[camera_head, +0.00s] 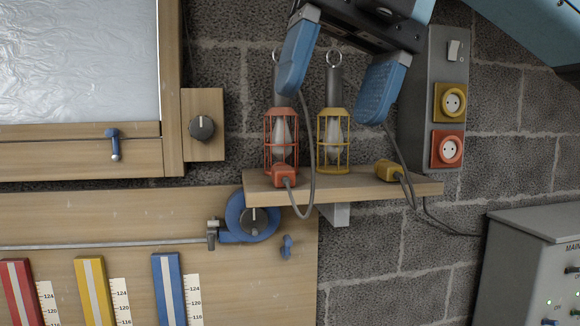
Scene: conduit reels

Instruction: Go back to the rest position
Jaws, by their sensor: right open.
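My right gripper (331,104) hangs in from the top of the head view, with its two blue fingers wide apart and pointing down. It is open and holds nothing that I can see. Its fingers are in front of the upper parts of a red caged lamp (281,150) and a yellow caged lamp (333,155). Both lamps stand upright on a wooden shelf (350,190). The left finger covers part of the red lamp's handle. I cannot tell the depth gap between fingers and lamps. My left gripper is not in view.
A grey socket box (424,113) with yellow and red sockets is right of the gripper. A red plug (285,176) and a yellow plug (388,170) lie on the shelf with cables hanging. A framed window (172,80) is left, a grey control box (530,265) lower right.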

